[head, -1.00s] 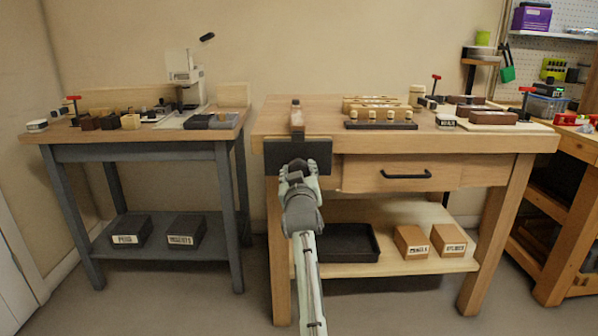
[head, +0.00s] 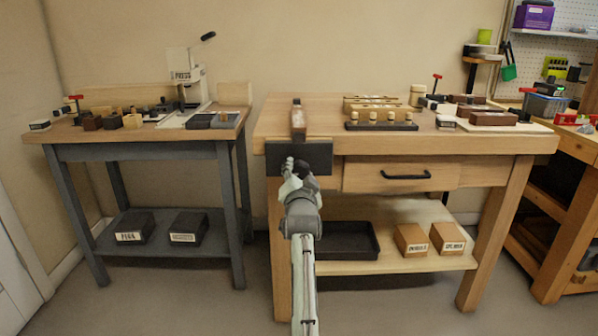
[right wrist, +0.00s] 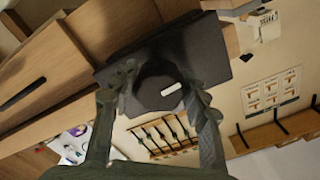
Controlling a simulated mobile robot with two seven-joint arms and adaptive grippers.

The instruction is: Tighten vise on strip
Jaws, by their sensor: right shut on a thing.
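The vise's dark front jaw plate (head: 316,158) is at the left front edge of the wooden bench. An upright brown strip (head: 298,120) stands just behind the plate's top edge. Whether the jaw touches it, I cannot tell. My right gripper (head: 294,168) is in front of the plate. In the right wrist view, its two fingers (right wrist: 160,97) are shut on the vise's dark round knob (right wrist: 155,92), which carries a white mark (right wrist: 171,88). The dark plate (right wrist: 222,65) lies behind the knob. In the head view my gripper hides the knob. My left gripper is not in view.
A drawer with a black handle (head: 406,175) is right of the vise. A rack with several round-topped pegs (head: 382,122) stands on the bench. Below are a black tray (head: 345,240) and labelled boxes (head: 411,241). A grey table (head: 140,150) stands at the left.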

